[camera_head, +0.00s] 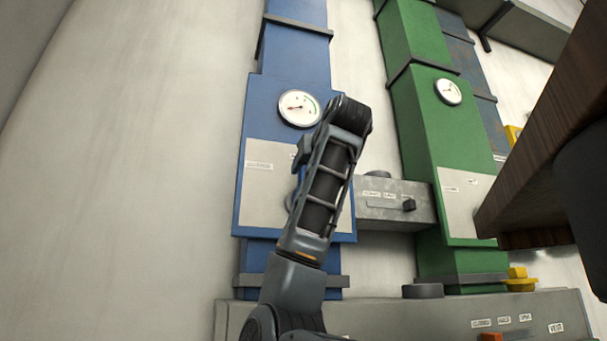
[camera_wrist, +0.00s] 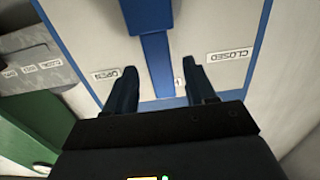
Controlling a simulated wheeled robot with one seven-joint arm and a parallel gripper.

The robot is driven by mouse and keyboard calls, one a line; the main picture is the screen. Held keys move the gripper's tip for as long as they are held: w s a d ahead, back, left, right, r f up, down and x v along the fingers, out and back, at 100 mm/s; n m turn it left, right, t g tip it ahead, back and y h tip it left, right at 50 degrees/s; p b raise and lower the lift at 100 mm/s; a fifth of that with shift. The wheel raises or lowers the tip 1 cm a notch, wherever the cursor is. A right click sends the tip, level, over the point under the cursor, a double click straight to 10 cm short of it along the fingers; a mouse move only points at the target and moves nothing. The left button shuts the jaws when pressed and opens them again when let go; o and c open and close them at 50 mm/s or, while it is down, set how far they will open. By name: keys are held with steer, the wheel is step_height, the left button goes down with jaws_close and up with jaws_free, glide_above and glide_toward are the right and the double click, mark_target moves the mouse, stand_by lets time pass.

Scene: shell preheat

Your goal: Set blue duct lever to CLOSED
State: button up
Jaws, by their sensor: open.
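The blue duct lever (camera_wrist: 156,62) is a blue bar on a pale plate in the wrist view, standing between the OPEN label (camera_wrist: 103,73) on the left and the CLOSED label (camera_wrist: 231,55) on the right. My gripper (camera_wrist: 158,66) is open, with one dark finger on each side of the lever; whether either touches it I cannot tell. In the head view the blue duct (camera_head: 265,110) carries a round gauge and the pale plate (camera_head: 263,200). My arm hides most of the lever there.
A grey box (camera_head: 395,212) with a small dark switch joins the blue duct to a green duct (camera_head: 425,120) on the right. A grey console (camera_head: 440,318) stands below. A wooden edge (camera_head: 550,130) juts in at the right. Bare wall (camera_head: 130,150) lies left.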

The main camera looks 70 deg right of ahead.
steer(key=shift+x, duration=2)
steer(key=shift+c, duration=0.3)
steer(key=shift+a, duration=0.1)
jaws_close()
